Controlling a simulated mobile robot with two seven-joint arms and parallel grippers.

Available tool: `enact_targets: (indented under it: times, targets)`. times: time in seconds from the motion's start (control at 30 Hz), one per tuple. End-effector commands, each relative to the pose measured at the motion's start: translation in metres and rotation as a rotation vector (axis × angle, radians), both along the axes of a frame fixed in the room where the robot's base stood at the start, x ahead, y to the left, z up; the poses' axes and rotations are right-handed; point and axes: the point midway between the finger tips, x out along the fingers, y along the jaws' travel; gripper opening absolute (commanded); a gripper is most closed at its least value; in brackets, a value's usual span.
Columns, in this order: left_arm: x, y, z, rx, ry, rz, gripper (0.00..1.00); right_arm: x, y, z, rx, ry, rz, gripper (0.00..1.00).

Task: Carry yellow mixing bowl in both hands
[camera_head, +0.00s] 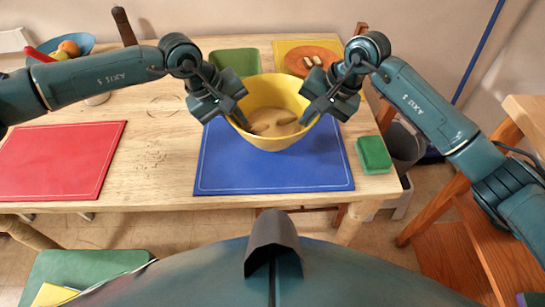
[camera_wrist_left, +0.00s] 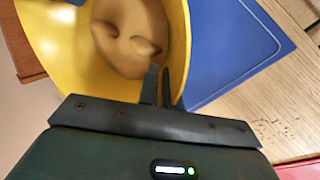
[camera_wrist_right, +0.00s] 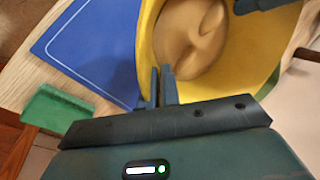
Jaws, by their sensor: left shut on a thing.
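The yellow mixing bowl (camera_head: 271,140) is upright over the back part of the blue mat and holds tan dough (camera_head: 272,122). My left gripper (camera_head: 243,122) is shut on the bowl's left wall, with the rim between its fingers in the left wrist view (camera_wrist_left: 160,88). My right gripper (camera_head: 307,116) is at the opposite side of the rim. In the right wrist view its fingers (camera_wrist_right: 161,88) are close together with the bowl wall between them. I cannot tell whether the bowl's base touches the mat.
The blue mat (camera_head: 270,180) lies bare in front of the bowl. A red mat (camera_head: 60,160) is at left, a green block (camera_head: 373,155) at the right table edge. Behind are a green tray (camera_head: 235,62), a round board (camera_head: 312,58) and a blue fruit bowl (camera_head: 80,42).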

Motion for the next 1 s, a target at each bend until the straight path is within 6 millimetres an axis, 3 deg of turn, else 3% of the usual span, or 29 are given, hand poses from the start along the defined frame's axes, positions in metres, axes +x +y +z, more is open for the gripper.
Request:
enact_targets:
  times: [0.03, 0.57, 1.0]
  targets:
    - [0.003, 0.007, -0.006, 0.013, 0.001, 0.014, 0.0, 0.002, -0.004, -0.002, -0.005, -0.004, -0.006, 0.0]
    - [0.003, 0.007, -0.008, 0.013, 0.001, 0.014, 0.0, 0.002, -0.004, -0.004, -0.005, -0.003, -0.005, 0.0]
    - [0.003, 0.007, -0.033, 0.013, 0.001, 0.014, 0.0, 0.002, -0.004, -0.03, -0.005, -0.003, -0.005, 0.0]
